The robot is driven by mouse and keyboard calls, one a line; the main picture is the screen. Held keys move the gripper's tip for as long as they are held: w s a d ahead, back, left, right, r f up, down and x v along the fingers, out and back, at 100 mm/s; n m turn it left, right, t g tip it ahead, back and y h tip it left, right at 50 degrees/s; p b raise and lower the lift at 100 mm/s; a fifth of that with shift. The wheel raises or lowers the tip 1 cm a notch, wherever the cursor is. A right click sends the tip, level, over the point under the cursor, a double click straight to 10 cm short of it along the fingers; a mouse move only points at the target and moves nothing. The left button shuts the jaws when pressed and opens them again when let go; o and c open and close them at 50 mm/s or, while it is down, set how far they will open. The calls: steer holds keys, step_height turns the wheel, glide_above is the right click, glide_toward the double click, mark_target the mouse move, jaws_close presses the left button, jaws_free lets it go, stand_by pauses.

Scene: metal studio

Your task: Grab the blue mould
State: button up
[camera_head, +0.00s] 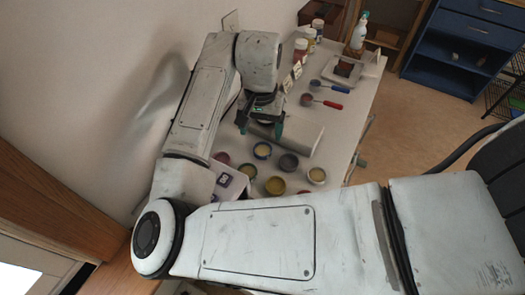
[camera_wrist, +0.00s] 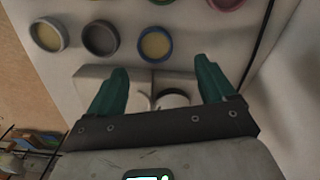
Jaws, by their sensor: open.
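Several small round moulds stand on the white table. The blue mould (camera_head: 262,150), a blue-rimmed cup with yellowish contents, is just in front of my gripper (camera_head: 261,126) in the head view. In the wrist view the blue mould (camera_wrist: 155,44) lies beyond the fingertips, roughly centred between them. My gripper (camera_wrist: 161,78) has its two teal fingers spread wide, with nothing clasped. It hangs over a pale block on the table, apart from the blue mould.
The pale block (camera_head: 304,138) lies beside my gripper. Red-handled (camera_head: 332,105) and blue-handled (camera_head: 330,88) scoops lie farther back. A wall borders the table's left.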

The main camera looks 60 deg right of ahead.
mark_target(263, 150)
steer(key=shift+s+f, duration=0.2)
steer(key=shift+f, duration=1.4)
steer(key=shift+s+f, duration=0.15)
steer(key=shift+f, duration=1.45)
steer(key=c, duration=1.1)
steer(key=shift+r, duration=0.1)
